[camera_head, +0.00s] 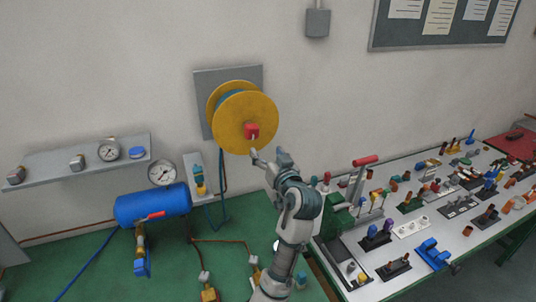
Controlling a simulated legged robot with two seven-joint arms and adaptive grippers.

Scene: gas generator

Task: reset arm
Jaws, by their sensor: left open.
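My left arm rises from the bottom middle of the head view. Its left gripper (268,157) is open, with its fingers spread and nothing seen between them. It is just below the red block (251,131) at the hub of a yellow reel (233,110) on the wall. One fingertip overlaps the reel's lower edge in the picture; I cannot tell whether it touches. My right gripper is out of view.
A blue tank (152,205) with a red-handled valve and gauge (162,172) stands left on the green surface (85,270). A grey shelf (65,178) is on the wall. A crowded white table (425,205) with a red-handled lever (365,160) is at right.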

